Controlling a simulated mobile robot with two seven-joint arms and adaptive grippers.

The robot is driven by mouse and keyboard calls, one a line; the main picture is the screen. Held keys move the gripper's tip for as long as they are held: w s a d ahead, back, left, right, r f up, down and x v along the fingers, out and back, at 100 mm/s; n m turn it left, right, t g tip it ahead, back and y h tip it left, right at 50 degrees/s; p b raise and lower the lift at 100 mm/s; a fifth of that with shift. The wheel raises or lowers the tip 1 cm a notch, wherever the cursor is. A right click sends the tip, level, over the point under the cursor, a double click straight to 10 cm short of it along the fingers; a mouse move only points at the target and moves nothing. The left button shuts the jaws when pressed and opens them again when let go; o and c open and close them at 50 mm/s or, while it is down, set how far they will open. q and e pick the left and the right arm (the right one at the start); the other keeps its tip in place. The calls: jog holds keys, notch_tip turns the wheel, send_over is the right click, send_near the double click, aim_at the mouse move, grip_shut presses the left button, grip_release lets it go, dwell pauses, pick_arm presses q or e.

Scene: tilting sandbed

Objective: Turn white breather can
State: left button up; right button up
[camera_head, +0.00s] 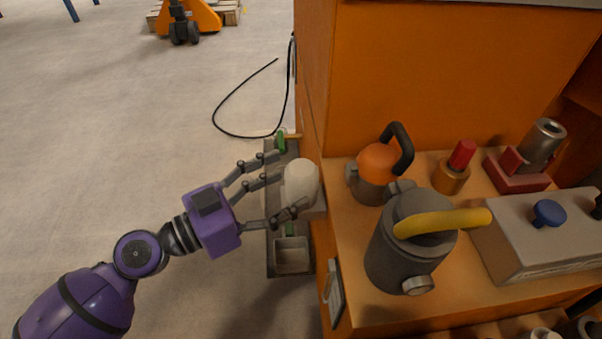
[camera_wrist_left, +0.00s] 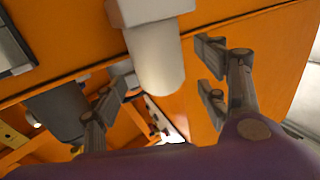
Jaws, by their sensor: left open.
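The white breather can (camera_head: 301,178) is mounted low on the side of the orange cabinet. It shows as a pale cylinder in the left wrist view (camera_wrist_left: 157,62), under a light grey block. My left gripper (camera_head: 288,184) is open, with its fingers spread around the can: two on its far side, one on its near side. In the wrist view (camera_wrist_left: 158,85) the fingers stand on either side of the can, with gaps visible. I cannot tell whether any finger touches it in the head view. My right gripper is not in view.
The orange cabinet (camera_head: 445,82) fills the right. Its shelf holds an orange-topped can (camera_head: 377,172), a dark can with a yellow handle (camera_head: 408,250) and a grey box (camera_head: 540,240). A grey tray (camera_head: 292,258) lies below the white can. Open floor (camera_head: 110,130) is on the left.

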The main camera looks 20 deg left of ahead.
aim_at(287, 184)
pick_arm(q)
jog(key=p+x, duration=0.1)
jog(key=x, duration=0.2)
jog(key=shift+w+d+r, duration=0.15)
jog(key=shift+w+d, duration=0.25)
jog(key=shift+w, duration=0.05)
